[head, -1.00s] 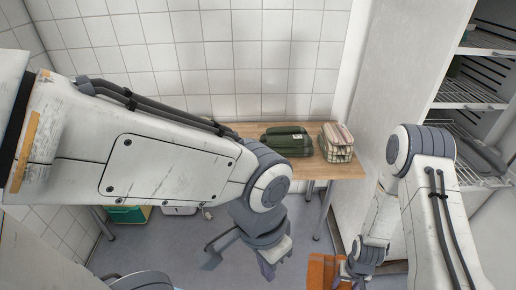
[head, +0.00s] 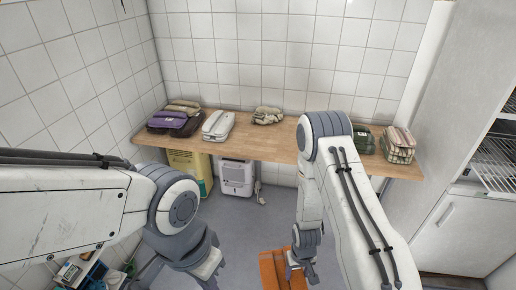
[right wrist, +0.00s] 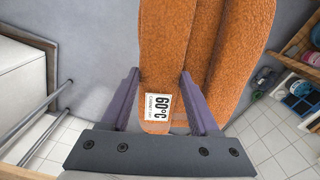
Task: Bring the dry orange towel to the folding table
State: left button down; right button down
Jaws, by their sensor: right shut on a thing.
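The orange towel (head: 272,270) hangs from my right gripper (head: 301,268) at the bottom middle of the head view, in front of the table and below its top. In the right wrist view the towel (right wrist: 215,45) is folded in thick layers, with a white "60°C" tag between the purple fingers of my gripper (right wrist: 160,85), which is shut on it. The wooden folding table (head: 270,150) runs along the tiled back wall. My left gripper (head: 208,280) is at the bottom edge, partly cut off; its jaws are not clear.
On the table lie purple and olive cloths (head: 174,121), a white item (head: 218,125), a beige cloth (head: 267,116), a green bundle (head: 363,140) and a striped bundle (head: 398,145). Bare tabletop shows between them. A white appliance (head: 236,178) stands underneath. A cabinet (head: 455,230) is at right.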

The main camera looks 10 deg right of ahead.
aim_at(254, 140)
jog(key=u, duration=0.2)
jog(key=i, duration=1.65)
jog(key=z, duration=0.3)
